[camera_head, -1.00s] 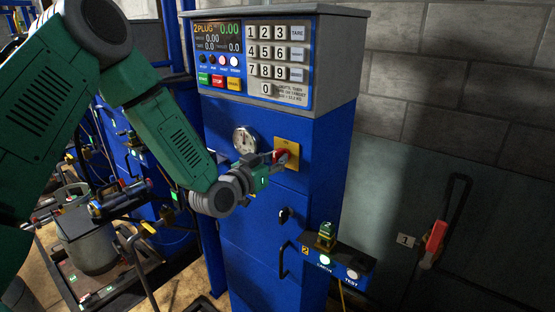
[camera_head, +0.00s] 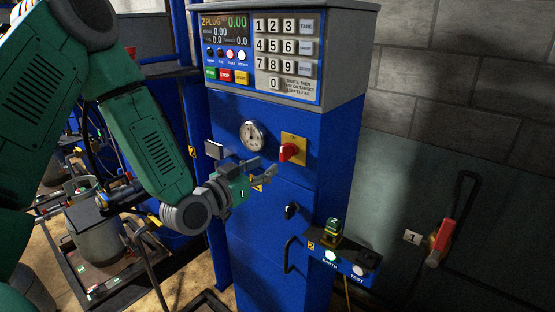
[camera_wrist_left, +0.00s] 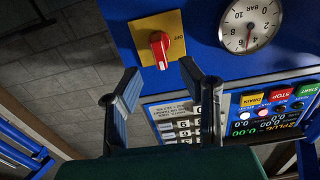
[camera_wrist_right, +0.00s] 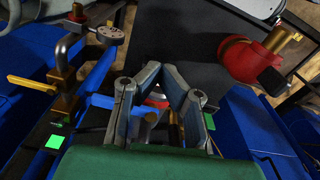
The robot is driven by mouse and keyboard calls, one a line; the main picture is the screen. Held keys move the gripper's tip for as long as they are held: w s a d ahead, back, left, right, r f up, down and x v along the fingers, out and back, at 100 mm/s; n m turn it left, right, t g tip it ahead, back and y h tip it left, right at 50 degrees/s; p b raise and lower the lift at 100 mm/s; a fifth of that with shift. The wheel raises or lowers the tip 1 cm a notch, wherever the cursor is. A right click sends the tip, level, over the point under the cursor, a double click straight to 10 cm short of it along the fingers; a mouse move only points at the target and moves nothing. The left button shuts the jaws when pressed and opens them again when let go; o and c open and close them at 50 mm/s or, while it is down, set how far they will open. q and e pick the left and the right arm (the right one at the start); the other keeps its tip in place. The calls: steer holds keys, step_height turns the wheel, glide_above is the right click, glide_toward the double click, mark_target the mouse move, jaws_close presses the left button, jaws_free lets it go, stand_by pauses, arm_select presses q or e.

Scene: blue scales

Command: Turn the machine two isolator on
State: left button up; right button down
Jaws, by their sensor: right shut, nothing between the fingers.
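The isolator is a red rotary knob (camera_head: 289,151) on a yellow plate (camera_head: 297,142), on the front of the blue scale cabinet (camera_head: 280,215). The scale's display (camera_head: 223,34) reads "2PLUG". My left gripper (camera_head: 265,167) is open and empty, just left of and below the knob, apart from it. In the left wrist view, the knob (camera_wrist_left: 159,50) shows beyond the two spread fingers, its grip running nearly up and down the picture.
A round pressure gauge (camera_head: 253,135) sits left of the plate. Below are a black knob (camera_head: 292,210), a black handle (camera_head: 288,254) and a projecting earth/test box (camera_head: 342,262). Gas cylinders (camera_head: 100,240) stand left.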

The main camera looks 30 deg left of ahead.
arm_select(q)
steer(key=s, duration=0.3)
steer(key=shift+s+a+f, duration=0.1)
steer(key=shift+s+a, duration=0.1)
steer(key=shift+s, duration=0.2)
stand_by(0.3)
